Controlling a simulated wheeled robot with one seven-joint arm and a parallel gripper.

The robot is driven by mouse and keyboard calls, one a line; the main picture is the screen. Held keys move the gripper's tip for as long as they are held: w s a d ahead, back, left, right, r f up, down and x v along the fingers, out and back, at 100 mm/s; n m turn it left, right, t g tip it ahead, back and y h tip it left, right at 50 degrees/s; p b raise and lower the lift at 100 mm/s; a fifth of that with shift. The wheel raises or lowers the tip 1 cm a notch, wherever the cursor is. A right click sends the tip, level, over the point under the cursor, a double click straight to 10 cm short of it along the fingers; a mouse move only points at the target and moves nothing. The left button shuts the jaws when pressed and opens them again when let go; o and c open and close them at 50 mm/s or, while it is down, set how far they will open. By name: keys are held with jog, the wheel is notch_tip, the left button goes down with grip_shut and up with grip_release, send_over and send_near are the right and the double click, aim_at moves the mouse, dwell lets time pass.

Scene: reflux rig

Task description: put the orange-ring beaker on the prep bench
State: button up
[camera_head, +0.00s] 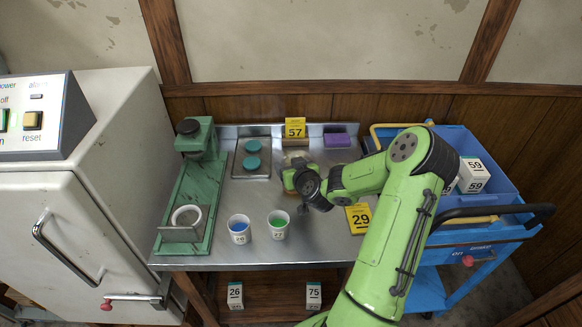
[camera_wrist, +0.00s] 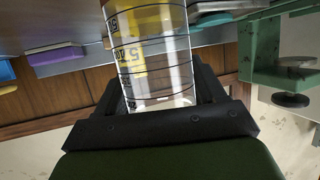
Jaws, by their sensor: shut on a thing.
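A clear beaker (camera_wrist: 160,55) with dark graduation marks fills the middle of the wrist view. My gripper (camera_wrist: 158,98) is shut on it, one finger on each side. In the head view my gripper (camera_head: 292,181) is over the back middle of the metal-topped bench (camera_head: 335,232), and my arm hides most of the beaker. I cannot make out an orange ring clearly. I cannot tell whether the beaker touches the bench top.
A yellow 57 block (camera_head: 295,129) and a purple block (camera_head: 337,140) are at the back. A green stand (camera_head: 196,170) is left, a yellow 29 block (camera_head: 358,218) and blue cart (camera_head: 480,232) right.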

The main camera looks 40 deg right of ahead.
jog(key=shift+f, duration=0.15)
jog(key=o, duration=1.1)
jog(key=shift+o, duration=0.2)
